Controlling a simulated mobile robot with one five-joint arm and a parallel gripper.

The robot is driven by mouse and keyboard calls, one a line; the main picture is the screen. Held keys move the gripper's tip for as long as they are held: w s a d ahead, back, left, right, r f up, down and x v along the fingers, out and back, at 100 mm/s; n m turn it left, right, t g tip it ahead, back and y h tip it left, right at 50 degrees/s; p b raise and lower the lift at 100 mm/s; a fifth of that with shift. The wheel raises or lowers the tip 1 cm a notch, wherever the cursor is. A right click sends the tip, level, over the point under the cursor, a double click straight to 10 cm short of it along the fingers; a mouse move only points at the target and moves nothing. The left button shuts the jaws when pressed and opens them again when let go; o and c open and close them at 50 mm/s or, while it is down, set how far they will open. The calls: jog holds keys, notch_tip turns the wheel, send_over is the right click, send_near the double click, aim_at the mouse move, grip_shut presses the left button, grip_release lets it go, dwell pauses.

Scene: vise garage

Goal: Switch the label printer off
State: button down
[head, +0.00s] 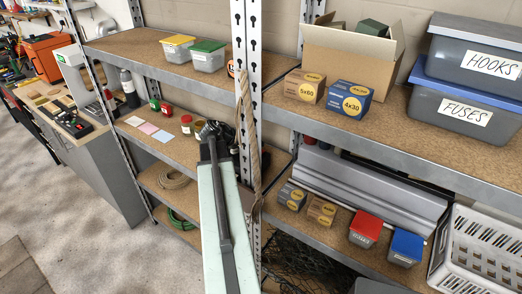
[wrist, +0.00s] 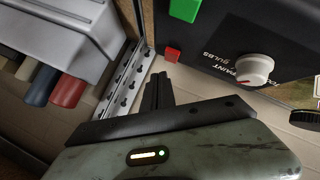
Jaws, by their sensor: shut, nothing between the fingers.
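The label printer looks to be the black box (wrist: 225,40) at the upper right of the wrist view. It has a large green button (wrist: 184,9), a smaller red button (wrist: 172,55) and a white knob (wrist: 254,69) beside the words PAINT and BULBS. My gripper (wrist: 160,78) is shut and empty. Its tips show just below and left of the red button; I cannot tell whether they touch anything. In the head view my gripper (head: 214,130) is at the middle shelf beside the metal post, and I cannot make out the printer there.
The perforated post (head: 246,90) stands close right of my gripper.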

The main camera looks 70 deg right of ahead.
jog(key=r+p, duration=0.3)
jog(key=r, duration=0.1)
jog(key=shift+a, duration=0.25)
jog(key=shift+f, duration=0.1)
